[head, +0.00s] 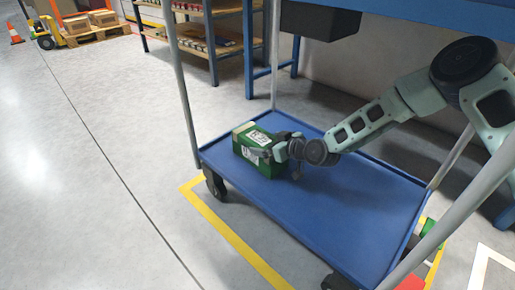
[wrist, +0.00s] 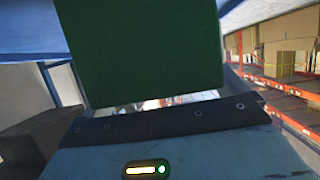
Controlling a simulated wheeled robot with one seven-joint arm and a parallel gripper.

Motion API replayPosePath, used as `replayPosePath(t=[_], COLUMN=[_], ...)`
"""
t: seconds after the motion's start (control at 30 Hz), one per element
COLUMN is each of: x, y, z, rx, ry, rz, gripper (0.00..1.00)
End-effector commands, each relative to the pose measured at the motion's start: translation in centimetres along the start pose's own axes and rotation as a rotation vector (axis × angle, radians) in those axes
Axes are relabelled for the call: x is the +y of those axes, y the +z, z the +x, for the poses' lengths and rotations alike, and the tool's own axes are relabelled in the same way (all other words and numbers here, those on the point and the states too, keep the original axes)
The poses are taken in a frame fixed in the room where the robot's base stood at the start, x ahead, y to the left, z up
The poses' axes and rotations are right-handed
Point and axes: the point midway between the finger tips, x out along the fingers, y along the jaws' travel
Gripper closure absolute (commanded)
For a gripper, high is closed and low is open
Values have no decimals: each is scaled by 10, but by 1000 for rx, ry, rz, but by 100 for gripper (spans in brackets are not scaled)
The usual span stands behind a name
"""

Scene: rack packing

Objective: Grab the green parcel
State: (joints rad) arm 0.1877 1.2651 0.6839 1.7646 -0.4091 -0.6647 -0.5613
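The green parcel (head: 250,148) is a box with white labels and a tan strip on top. It is at the left end of the blue lower shelf (head: 335,205) of a trolley. My gripper (head: 275,150) is at the parcel's right end, with dark finger parts close against it. Whether the fingers press on it cannot be told. In the wrist view the green parcel (wrist: 145,50) fills the upper middle as a plain green face. The fingertips are not clear there.
The trolley's upright posts (head: 185,90) and upper blue deck (head: 430,12) frame the space around my arm. The shelf's middle and right are bare. A shelving rack (head: 205,40) stands behind; open floor lies left.

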Motion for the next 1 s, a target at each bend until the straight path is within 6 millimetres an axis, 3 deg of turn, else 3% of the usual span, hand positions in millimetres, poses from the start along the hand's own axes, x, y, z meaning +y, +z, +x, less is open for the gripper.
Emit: replayPosePath(t=[0.03, 0.2, 0.27, 0.63, 1.0], x=[0, 0, 0, 0, 2], y=[0, 0, -2, -6, -30], z=[0, 0, 0, 0, -1], rx=[0, 0, 3, 3, 3], ry=[0, 0, 0, 0, 2], rz=[0, 0, -1, -2, -2], gripper=[17, 64, 77, 77, 77])
